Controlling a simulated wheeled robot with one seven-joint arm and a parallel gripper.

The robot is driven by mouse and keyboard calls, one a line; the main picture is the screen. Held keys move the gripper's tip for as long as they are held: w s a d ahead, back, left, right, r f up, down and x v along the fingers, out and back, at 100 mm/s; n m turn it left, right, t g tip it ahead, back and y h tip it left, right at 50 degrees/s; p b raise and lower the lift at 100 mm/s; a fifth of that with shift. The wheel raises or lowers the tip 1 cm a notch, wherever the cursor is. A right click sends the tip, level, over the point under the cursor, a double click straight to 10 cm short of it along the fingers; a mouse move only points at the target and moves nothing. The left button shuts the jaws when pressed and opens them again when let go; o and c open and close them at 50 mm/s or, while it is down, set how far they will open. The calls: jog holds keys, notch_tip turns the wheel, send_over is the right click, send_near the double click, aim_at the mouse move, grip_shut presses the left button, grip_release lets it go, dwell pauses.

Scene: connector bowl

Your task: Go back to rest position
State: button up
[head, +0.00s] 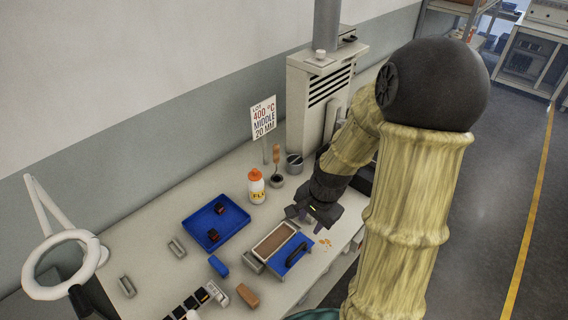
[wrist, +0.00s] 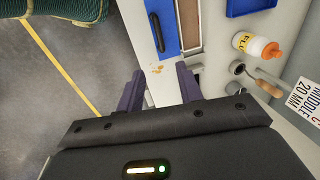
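My gripper (head: 318,224) hangs over the bench (head: 163,212) near its front edge, to the right of the blue lid with a black handle (head: 291,256). In the wrist view my gripper (wrist: 160,84) has its two purple fingers apart, with nothing between them. Orange-brown specks lie on the bench just beyond the fingertips. The lid shows in the wrist view too (wrist: 165,14). My arm is bent and reaches down to the bench, hiding part of it.
A blue tray (head: 228,233) holds two dark red-and-black parts. A white bottle with an orange cap (head: 256,187), a metal cup (head: 294,163), a sign (head: 264,118) and a vented grey machine (head: 302,92) stand behind. A ring lamp (head: 92,265) stands left. Open floor lies right.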

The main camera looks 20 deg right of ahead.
jog(key=shift+a, duration=0.1)
jog(key=s+a+r+n+h, duration=0.1)
jog(key=s+a+r+n, duration=0.4)
jog(key=n, duration=0.7)
jog(key=shift+s+a+r+t, duration=0.3)
jog(key=shift+s+a+r, duration=0.1)
jog(key=shift+a, duration=0.25)
dwell(1.0)
